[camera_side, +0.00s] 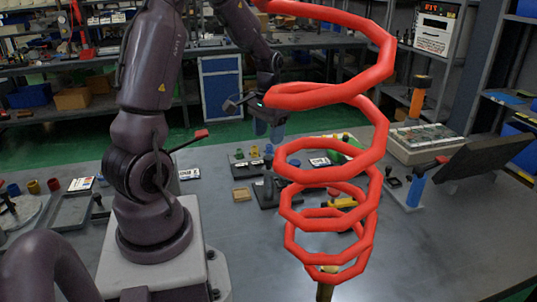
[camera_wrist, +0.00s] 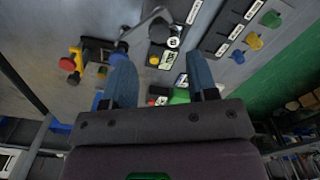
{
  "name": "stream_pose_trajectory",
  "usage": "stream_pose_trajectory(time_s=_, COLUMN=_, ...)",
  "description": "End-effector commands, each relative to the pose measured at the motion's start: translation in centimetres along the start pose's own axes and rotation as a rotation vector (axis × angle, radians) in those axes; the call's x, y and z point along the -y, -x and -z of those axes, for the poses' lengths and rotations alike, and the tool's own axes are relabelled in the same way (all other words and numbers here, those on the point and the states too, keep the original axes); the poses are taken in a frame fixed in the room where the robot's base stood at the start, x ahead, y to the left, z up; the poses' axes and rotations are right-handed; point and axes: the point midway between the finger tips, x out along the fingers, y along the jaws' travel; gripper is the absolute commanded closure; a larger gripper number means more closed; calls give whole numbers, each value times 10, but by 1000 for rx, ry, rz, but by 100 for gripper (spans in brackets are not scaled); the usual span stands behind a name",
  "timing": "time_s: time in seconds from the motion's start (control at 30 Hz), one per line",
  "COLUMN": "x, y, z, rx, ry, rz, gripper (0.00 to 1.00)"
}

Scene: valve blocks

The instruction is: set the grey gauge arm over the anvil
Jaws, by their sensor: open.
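My gripper (camera_side: 268,132) is open and empty above the back middle of the table in the side view. In the wrist view its two blue fingers stand apart, with bare table and small parts between them (camera_wrist: 160,75). A dark upright post on a flat dark base (camera_side: 267,188) stands below my gripper, apart from it, partly behind a red coil. I cannot tell which of these parts is the grey gauge arm or the anvil.
The large red coil (camera_side: 375,135) fills the foreground and hides part of the table. Coloured knobs and label plates (camera_side: 320,162) lie around the post. A control box (camera_side: 425,143), a blue cylinder (camera_side: 416,190) and a tilted black panel (camera_side: 487,155) stand at right.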

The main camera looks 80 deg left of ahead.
Motion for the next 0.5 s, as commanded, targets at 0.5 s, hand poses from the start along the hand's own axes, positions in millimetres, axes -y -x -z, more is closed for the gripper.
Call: stream_pose_trajectory(time_s=0.5, x=0, y=-65, z=0, rx=-1, ry=1, rz=0, gripper=47)
